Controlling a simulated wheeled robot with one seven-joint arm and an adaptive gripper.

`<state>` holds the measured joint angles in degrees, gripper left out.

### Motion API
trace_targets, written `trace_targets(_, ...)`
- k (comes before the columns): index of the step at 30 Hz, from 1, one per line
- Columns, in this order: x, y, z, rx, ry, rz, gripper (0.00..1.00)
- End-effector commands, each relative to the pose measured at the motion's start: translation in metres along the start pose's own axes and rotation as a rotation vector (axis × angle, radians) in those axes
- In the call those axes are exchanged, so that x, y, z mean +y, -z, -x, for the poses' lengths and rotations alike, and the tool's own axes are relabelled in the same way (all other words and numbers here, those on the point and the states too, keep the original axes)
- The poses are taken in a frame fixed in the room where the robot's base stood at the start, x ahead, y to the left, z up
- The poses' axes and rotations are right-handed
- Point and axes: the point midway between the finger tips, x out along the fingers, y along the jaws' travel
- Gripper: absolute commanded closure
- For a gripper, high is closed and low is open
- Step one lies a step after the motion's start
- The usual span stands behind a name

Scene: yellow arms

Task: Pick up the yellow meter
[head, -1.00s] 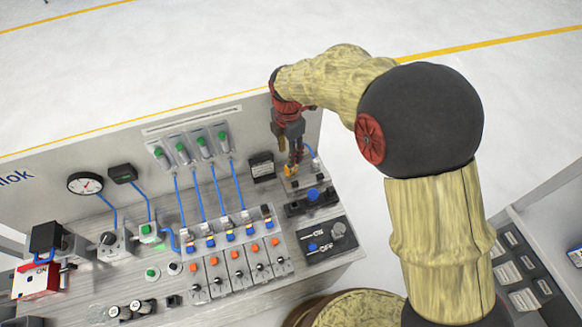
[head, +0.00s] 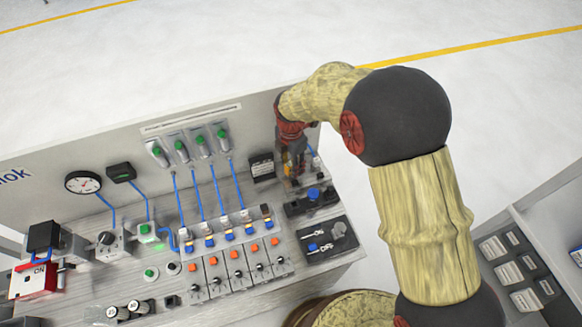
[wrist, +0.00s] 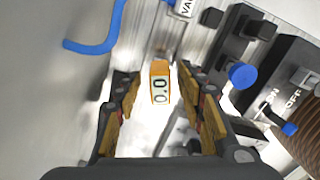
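The yellow meter (wrist: 160,70) is a small orange-yellow block with a pale display reading 0.0. In the wrist view it lies between the two fingers of my gripper (wrist: 159,80), with clear gaps on both sides. The gripper is open, its yellow-padded fingers spread apart, and it holds nothing. In the head view my gripper (head: 293,168) points down at the right end of the panel bench, near the back wall. The meter is largely hidden there by the fingers.
A dark block with a blue knob (head: 313,194) and the ON/OFF switch plate (head: 327,239) sit close in front of my gripper. A black labelled box (head: 262,167) stands just left. Blue hoses (head: 208,187) run down the panel further left.

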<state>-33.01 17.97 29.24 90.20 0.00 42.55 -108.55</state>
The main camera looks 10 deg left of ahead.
Motion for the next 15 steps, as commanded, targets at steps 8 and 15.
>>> trace_targets(8, -0.0002, 0.0, 0.0002, 0.0, 0.0, 0.0, 0.74)
trace_targets(15, -0.0002, 0.0, 0.0002, 0.0, 0.001, -0.001, 0.88)
